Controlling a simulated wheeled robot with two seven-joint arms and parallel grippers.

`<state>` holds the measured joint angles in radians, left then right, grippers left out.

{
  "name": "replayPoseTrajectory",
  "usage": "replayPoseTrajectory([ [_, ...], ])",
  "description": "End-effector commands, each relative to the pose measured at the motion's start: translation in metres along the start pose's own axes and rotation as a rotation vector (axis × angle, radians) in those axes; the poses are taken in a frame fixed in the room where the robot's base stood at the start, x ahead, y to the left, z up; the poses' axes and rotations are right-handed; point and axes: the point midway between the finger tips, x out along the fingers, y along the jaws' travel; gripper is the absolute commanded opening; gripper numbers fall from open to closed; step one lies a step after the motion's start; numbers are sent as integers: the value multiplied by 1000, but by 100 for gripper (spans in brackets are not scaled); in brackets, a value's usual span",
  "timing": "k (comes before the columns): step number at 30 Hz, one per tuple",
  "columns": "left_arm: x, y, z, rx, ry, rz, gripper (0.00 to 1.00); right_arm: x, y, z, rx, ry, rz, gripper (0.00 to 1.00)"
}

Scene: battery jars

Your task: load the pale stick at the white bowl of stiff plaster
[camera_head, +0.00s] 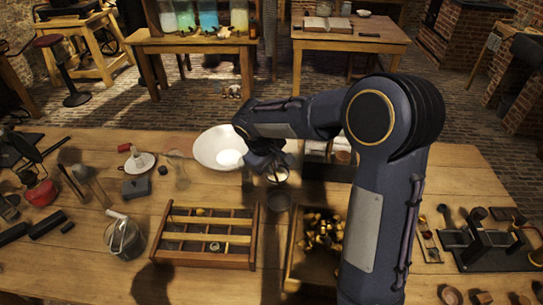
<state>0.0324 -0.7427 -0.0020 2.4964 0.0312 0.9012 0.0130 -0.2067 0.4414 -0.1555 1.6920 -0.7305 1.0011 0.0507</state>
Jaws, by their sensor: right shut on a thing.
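The white bowl (206,150) stands on the wooden table, with a smooth pale mass, the plaster (229,158), on its inside. My right gripper (268,166) is just to the right of the bowl, pointing down, low over the table. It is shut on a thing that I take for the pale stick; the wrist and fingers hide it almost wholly. I cannot tell whether its tip touches plaster. My left gripper is not in view.
A divided wooden tray (211,263) and a wooden box of brass pieces (288,266) lie in front. A glass jar (125,240) stands at left, with a small white dish (141,164) behind.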

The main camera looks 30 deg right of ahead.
Motion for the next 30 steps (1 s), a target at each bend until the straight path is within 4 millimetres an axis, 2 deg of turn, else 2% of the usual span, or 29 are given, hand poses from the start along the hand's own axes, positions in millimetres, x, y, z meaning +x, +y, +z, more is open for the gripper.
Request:
replayPoseTrajectory([
  [18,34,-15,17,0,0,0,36,53,-19,2,0,-2,-1,0],
  [30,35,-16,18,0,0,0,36,55,-20,2,0,-2,-1,0],
])
